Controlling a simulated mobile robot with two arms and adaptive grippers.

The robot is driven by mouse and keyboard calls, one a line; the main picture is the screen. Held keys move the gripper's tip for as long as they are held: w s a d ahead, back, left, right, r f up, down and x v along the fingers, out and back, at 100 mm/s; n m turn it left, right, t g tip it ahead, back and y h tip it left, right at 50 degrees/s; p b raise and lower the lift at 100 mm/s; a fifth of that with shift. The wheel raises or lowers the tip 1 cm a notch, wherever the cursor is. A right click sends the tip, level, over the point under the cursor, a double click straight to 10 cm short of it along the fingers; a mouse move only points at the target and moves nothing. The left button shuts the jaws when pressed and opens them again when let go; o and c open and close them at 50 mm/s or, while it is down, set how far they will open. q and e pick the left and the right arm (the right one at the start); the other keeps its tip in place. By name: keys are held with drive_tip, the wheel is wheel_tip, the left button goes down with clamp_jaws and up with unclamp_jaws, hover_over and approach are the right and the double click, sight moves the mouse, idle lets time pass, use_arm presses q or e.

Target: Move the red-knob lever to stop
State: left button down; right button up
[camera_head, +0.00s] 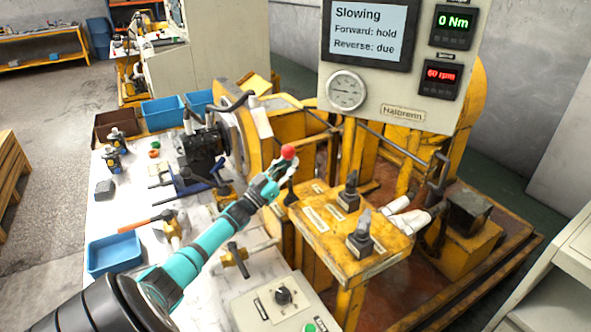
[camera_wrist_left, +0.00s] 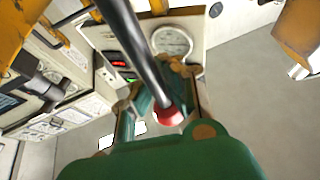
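The red knob (camera_head: 288,152) of the lever sits at the tip of my left gripper (camera_head: 278,172) in the head view. In the left wrist view the red knob (camera_wrist_left: 168,116) lies between the two fingers of my left gripper (camera_wrist_left: 160,90), on the end of a dark rod running up out of the picture. Whether the fingers press on the knob is not clear. In the head view the gripper hides much of the rod. The labels on the yellow control stand (camera_head: 345,240) are too small to read. My right gripper is not in view.
A display (camera_head: 368,30) reads "Slowing, Forward: hold, Reverse: due"; readouts show 0 Nm and 60 rpm (camera_head: 441,75). Two dark levers (camera_head: 349,190) (camera_head: 360,235) stand on the yellow stand. A white bench (camera_head: 125,205) holds tools and a blue tray (camera_head: 113,254). A grey knob box (camera_head: 285,305) is in front.

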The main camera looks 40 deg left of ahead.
use_arm(q)
drive_tip(key=shift+r, duration=0.25)
drive_tip(key=c, duration=1.3)
unclamp_jaws()
drive_tip(key=shift+d+r, duration=0.15)
drive_tip(key=shift+s, duration=0.15)
wheel_tip(320, 180, up, 10)
drive_tip(key=shift+f, duration=0.1)
